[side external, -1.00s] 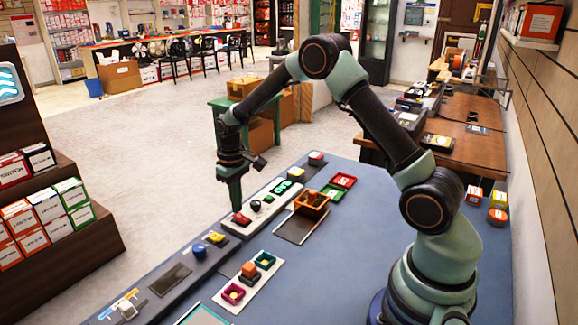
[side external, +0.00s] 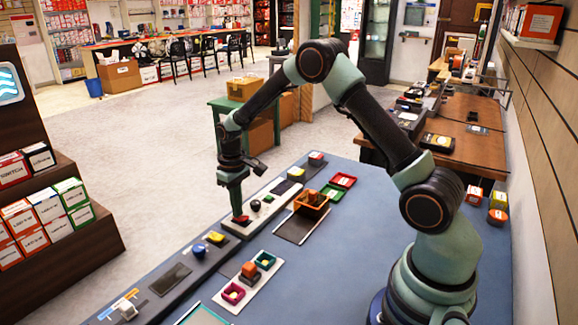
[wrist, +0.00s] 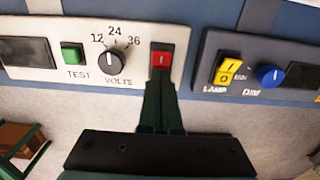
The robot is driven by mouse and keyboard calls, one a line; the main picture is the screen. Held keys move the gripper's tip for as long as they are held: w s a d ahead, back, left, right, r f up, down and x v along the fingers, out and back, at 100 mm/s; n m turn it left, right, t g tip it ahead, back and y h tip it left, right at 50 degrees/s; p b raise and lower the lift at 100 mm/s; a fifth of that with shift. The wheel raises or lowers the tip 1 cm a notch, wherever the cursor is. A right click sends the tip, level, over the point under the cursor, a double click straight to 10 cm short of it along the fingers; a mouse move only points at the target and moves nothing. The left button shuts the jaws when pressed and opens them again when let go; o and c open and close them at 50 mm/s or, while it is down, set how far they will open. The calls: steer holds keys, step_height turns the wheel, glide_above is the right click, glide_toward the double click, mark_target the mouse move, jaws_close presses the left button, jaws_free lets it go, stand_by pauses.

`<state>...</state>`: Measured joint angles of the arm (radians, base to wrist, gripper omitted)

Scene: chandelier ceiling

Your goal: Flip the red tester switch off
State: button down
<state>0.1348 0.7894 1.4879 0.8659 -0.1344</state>
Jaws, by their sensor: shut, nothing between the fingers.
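The red tester switch (wrist: 161,61) is a rocker with a white mark at the right end of the pale tester panel (wrist: 190,45). In the side view the red switch (side external: 241,219) shows at the panel's near end. My gripper (wrist: 161,84) is shut and empty, with its tips at the lower edge of the switch in the wrist view. In the side view my gripper (side external: 237,212) points down onto the switch, and its tips partly hide it. Contact looks likely, but I cannot tell for certain. The tester display (wrist: 25,51) is dark.
The panel also holds a green TEST button (wrist: 72,53) and a black VOLTS knob (wrist: 112,62). A separate panel to the right has a yellow LAMP switch (wrist: 228,71) and a blue DIM knob (wrist: 270,76). An orange-brown bin (side external: 311,204) stands beside the tester.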

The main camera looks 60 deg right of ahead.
steer(key=shift+r, duration=3.55)
steer(key=s+a+r+t, duration=0.35)
steer(key=s+r, duration=0.55)
steer(key=r, duration=0.4)
steer(key=s+a+r+t, duration=0.1)
steer(key=s+a+t, duration=0.1)
steer(key=s, duration=0.8)
steer(key=shift+s+a, duration=0.25)
steer(key=shift+a, duration=0.25)
steer(key=shift+r, duration=0.15)
